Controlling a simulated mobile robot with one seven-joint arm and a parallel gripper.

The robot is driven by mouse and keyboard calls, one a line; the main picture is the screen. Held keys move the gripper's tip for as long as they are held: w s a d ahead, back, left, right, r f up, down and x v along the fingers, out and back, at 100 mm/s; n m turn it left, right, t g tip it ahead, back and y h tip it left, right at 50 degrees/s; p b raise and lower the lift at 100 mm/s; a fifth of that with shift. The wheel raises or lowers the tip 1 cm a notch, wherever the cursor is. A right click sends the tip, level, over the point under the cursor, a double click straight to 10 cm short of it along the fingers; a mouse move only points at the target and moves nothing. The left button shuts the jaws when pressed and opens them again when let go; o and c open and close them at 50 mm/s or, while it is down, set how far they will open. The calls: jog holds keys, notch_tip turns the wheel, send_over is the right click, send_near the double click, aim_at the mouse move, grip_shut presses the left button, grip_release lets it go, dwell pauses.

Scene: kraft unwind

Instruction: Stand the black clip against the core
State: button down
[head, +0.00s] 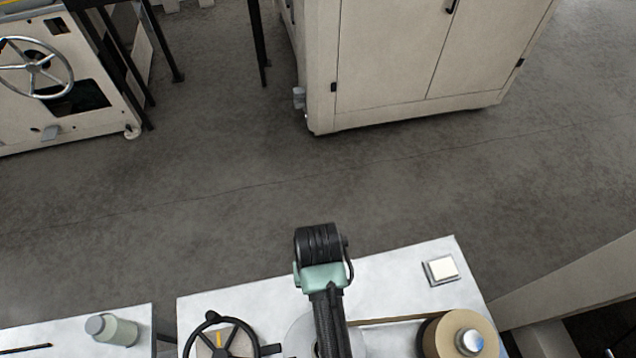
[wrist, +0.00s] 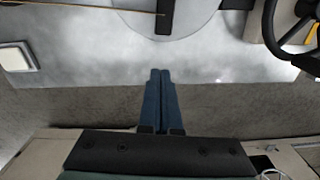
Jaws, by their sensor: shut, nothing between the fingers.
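My gripper (wrist: 160,72) is shut and empty, its two blue fingers pressed together. In the wrist view its tips lie near the edge of the white tabletop, apart from everything on it. A short black piece (wrist: 165,14), which may be the black clip, lies over a pale round disc (wrist: 125,22) at the top of that view; I cannot tell its footing. In the head view a brown kraft roll (head: 432,336) with a silver-capped centre (head: 469,342) stands at the table's right; I cannot tell whether this is the core. My arm hides part of the disc there.
A black handwheel (head: 222,338) sits left of my arm. A white square pad (head: 440,269) lies near the table's far right corner. A grey-green cylinder (head: 118,331) lies on a separate left table. Open floor (head: 210,190) spreads beyond, up to a beige cabinet (head: 400,65).

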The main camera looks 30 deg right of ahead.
jog(key=shift+w+d+r+b, duration=0.1)
jog(key=shift+w+r+b, duration=0.1)
jog(key=shift+r+b, duration=0.3)
jog(key=shift+w+r+b, duration=0.15)
jog(key=shift+r+b, duration=0.15)
jog(key=shift+r, duration=0.4)
jog(key=shift+r+b, duration=0.15)
jog(key=shift+b, duration=0.2)
jog(key=shift+d, duration=0.1)
notch_tip(320, 180, down, 9)
jog(key=shift+r+p, duration=0.1)
jog(key=shift+p, duration=0.35)
jog(key=s, duration=0.1)
jog(key=s+a+p, duration=0.1)
jog(key=s+f+p, duration=0.1)
jog(key=shift+s+a, duration=0.1)
jog(key=shift+a, duration=0.1)
jog(key=shift+s+a, duration=0.1)
jog(key=shift+s, duration=0.1)
